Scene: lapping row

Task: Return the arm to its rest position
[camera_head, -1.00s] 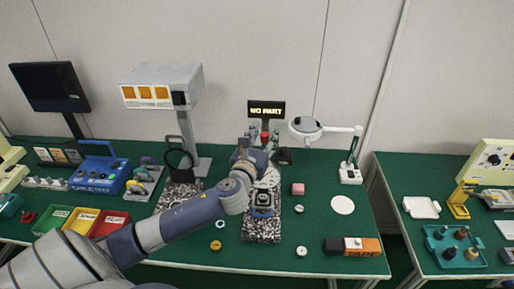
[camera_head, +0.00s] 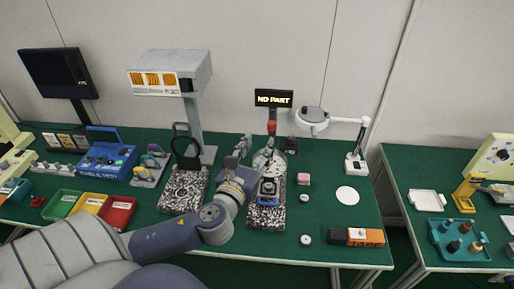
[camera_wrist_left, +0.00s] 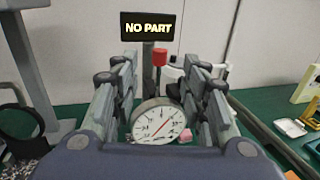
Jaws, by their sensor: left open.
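My left arm comes in from the lower left of the head view. Its gripper (camera_head: 238,153) is above the table, just left of the dial gauge stand with the granite base (camera_head: 266,217). In the left wrist view my left gripper (camera_wrist_left: 160,78) is open, with nothing between its fingers. The round dial gauge (camera_wrist_left: 158,121) shows beyond and between the fingers there. My right gripper is not in view.
A display reading NO PART (camera_head: 273,98) stands behind the gauge stand. A second granite-based stand (camera_head: 183,190) is to the left, near red (camera_head: 118,212), yellow and green bins. A magnifier lamp (camera_head: 355,163) and an orange-black block (camera_head: 357,238) are to the right.

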